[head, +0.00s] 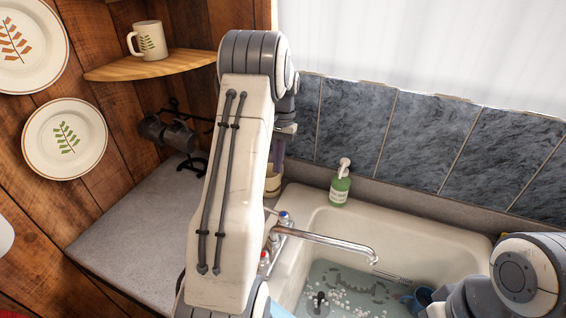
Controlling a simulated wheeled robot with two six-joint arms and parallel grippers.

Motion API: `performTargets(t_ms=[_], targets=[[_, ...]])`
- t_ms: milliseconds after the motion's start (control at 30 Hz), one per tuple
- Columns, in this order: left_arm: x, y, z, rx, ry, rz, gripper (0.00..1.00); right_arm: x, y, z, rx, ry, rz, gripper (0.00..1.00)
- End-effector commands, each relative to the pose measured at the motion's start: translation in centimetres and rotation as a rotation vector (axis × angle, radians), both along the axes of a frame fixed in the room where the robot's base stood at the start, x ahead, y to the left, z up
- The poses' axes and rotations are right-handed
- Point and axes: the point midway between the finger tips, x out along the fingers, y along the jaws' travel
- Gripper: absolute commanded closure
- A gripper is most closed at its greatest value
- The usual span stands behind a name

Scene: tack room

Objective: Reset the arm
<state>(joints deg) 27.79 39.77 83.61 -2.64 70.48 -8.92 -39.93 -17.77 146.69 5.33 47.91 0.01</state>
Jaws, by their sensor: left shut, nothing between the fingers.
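My left arm rises through the middle of the picture and bends at the top. Its gripper (287,129) is mostly hidden behind the arm's upper link; a small grey part shows at the link's right edge, above the counter behind the sink. It looks shut, and I see nothing held in it. My right arm enters at the bottom right corner, over the sink's right side.
A sink (310,222) with foamy water lies right of my left arm, with a tap (330,243) across it. A green soap bottle (340,187) stands behind. A white mug (149,41) stands on a corner shelf (110,72). The left counter (120,235) is largely clear.

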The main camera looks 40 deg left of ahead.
Motion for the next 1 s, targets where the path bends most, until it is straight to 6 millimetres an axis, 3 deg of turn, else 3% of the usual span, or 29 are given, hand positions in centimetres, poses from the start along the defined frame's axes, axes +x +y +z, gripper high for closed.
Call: performTargets(t_ms=[233, 333, 467, 567, 667, 800, 900, 1000], targets=[[0.1, 0.0, 0.5, 0.000, 0.000, -0.001, 1.00, 0.0, 0.0, -0.1, 0.000, 0.000, 0.000, 1.00], [0.4, -1.3, 0.8, 0.001, -0.007, -0.024, 1.00, 0.0, 0.0, -0.3, 0.000, 0.000, 0.000, 1.00], [0.8, -6.9, 1.8, 0.005, -0.037, -0.121, 1.00, 0.0, 0.0, -1.0, 0.000, 0.000, 0.000, 1.00], [-0.1, -14.0, 2.9, 0.005, -0.079, -0.244, 1.00, 0.0, 0.0, -1.9, 0.000, 0.000, 0.000, 1.00], [-2.9, -21.1, 3.6, -0.003, -0.124, -0.382, 1.00, 0.0, 0.0, -2.8, 0.000, 0.000, 0.000, 1.00], [-9.5, -29.4, 3.6, -0.031, -0.190, -0.579, 1.00, 0.0, 0.0, -4.1, 0.000, 0.000, -0.001, 1.00], [-15.0, -33.0, 2.9, -0.059, -0.231, -0.708, 1.00, 0.0, 0.0, -4.8, 0.000, 0.000, -0.001, 1.00], [-19.6, -34.7, 2.0, -0.086, -0.263, -0.810, 1.00, 0.0, 0.0, -5.4, 0.000, 0.000, -0.001, 1.00]])
